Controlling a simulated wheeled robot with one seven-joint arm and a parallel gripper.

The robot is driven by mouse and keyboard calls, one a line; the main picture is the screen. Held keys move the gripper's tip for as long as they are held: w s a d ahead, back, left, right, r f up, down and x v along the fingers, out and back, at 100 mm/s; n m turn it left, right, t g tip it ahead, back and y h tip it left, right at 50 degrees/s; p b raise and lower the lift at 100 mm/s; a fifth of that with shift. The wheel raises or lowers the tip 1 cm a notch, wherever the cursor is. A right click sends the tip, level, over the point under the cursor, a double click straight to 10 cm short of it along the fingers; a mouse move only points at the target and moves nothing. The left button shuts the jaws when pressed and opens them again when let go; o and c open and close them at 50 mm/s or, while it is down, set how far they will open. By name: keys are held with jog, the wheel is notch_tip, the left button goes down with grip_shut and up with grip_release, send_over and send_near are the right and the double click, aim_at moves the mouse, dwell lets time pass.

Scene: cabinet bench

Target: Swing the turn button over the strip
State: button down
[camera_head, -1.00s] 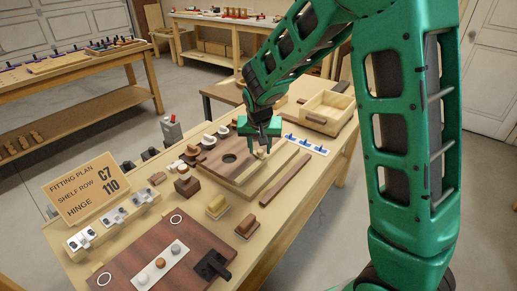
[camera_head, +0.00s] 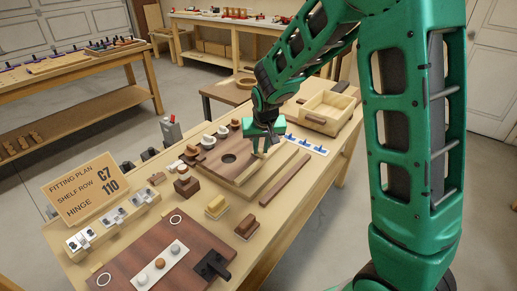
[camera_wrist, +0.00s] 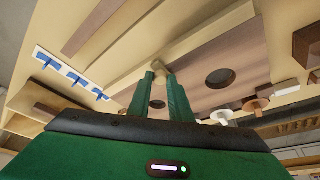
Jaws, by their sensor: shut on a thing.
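My gripper (camera_head: 261,153) points down at the right part of the dark wooden board (camera_head: 215,165). In the wrist view its two green fingers (camera_wrist: 163,75) are close together around the small pale turn button (camera_wrist: 172,69), shut on it. In the head view the turn button is mostly hidden by the fingers. A pale wooden strip (camera_head: 270,171) runs along the near side of the dark board; it also shows in the wrist view (camera_wrist: 120,92). The turn button lies at the strip's edge; how far it overlaps the strip I cannot tell.
The dark board has a round hole (camera_head: 228,158). A loose dark bar (camera_head: 285,179) lies in front of the strip. A pale tray (camera_head: 328,108) and a white strip with blue clips (camera_head: 306,144) are to the right. Several knobs and blocks stand to the left.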

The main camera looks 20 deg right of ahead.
dwell(0.3)
jog(key=c, duration=1.6)
grip_release()
jog(key=shift+c, duration=0.2)
jog(key=v, duration=1)
jog(key=shift+r, duration=0.3)
jog(key=shift+s, duration=0.1)
